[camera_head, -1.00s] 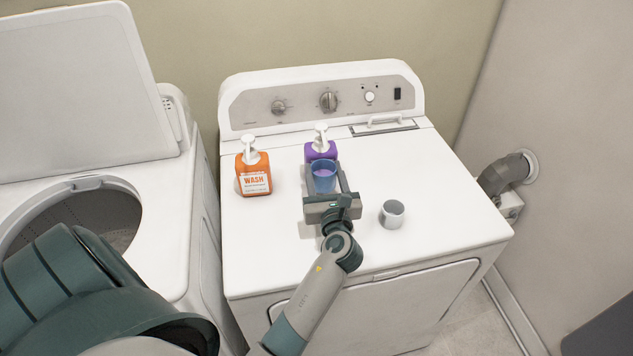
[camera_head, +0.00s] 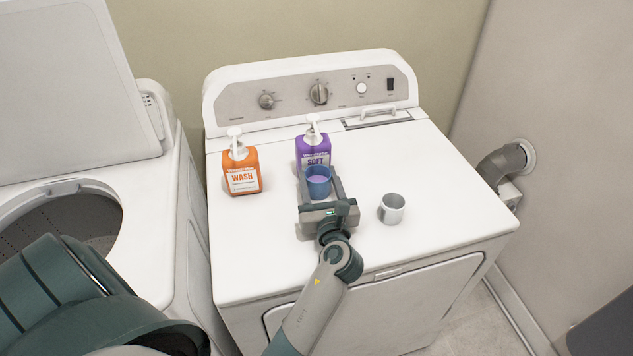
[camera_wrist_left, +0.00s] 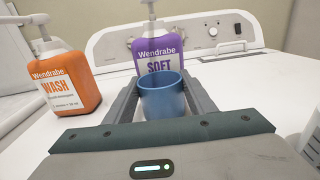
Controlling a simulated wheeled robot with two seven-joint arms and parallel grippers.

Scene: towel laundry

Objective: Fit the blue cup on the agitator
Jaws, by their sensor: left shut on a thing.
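The open washer tub (camera_head: 75,222) is at the left. The agitator does not show; my own arm hides part of the opening. My right gripper is not in view.
The orange WASH bottle (camera_head: 242,170) and purple SOFT bottle (camera_head: 313,148) stand toward the back of the dryer top (camera_head: 440,195). A small white-grey cup (camera_head: 391,209) stands right of my gripper. The washer's raised lid (camera_head: 70,80) is at the left. The dryer's right side is clear.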

